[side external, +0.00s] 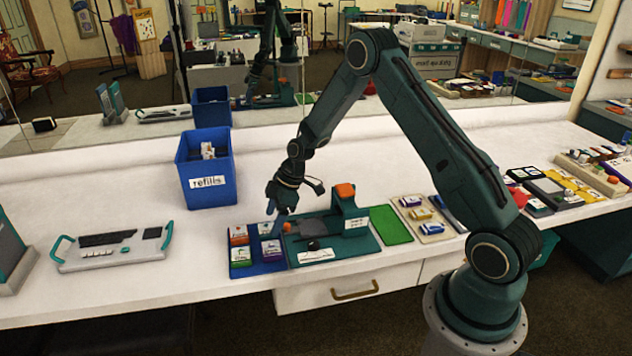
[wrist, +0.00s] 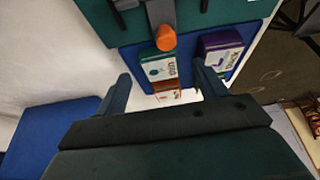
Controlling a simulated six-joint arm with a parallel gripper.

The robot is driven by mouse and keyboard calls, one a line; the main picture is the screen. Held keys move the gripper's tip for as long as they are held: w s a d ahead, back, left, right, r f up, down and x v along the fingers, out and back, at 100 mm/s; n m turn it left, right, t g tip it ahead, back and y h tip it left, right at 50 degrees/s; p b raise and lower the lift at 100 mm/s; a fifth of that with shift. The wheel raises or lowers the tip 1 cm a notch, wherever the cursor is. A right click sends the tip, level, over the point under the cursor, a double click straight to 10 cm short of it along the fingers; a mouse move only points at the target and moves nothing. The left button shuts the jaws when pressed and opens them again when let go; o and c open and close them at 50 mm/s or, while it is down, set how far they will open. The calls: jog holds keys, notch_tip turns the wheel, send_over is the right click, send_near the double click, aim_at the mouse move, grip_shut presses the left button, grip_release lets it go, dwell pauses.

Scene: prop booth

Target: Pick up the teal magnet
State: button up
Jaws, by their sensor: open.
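The teal magnet (wrist: 160,70), a small block with a white printed face and teal marking, lies in the back right slot of the blue tray (side external: 258,267). In the side view its place is partly covered by my gripper (side external: 275,210). My gripper is open and empty above the tray. In the wrist view my gripper (wrist: 165,88) has its fingers apart, with the teal magnet just beyond the gap between them. A purple magnet (side external: 271,250), an orange magnet (side external: 239,235) and a green magnet (side external: 240,257) share the tray.
A dark green press (side external: 345,218) with an orange top and an orange knob (wrist: 165,38) stands close right of the tray. A blue refills bin (side external: 207,187) stands behind left. A keyboard-like panel (side external: 112,245) lies left; the counter between is clear.

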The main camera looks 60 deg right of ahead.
jog(key=shift+x, duration=1.25)
jog(key=c, duration=1.1)
jog(key=shift+r, duration=0.15)
notch_tip(320, 180, up, 20)
jog(key=shift+f, duration=0.1)
jog(key=shift+f, duration=0.1)
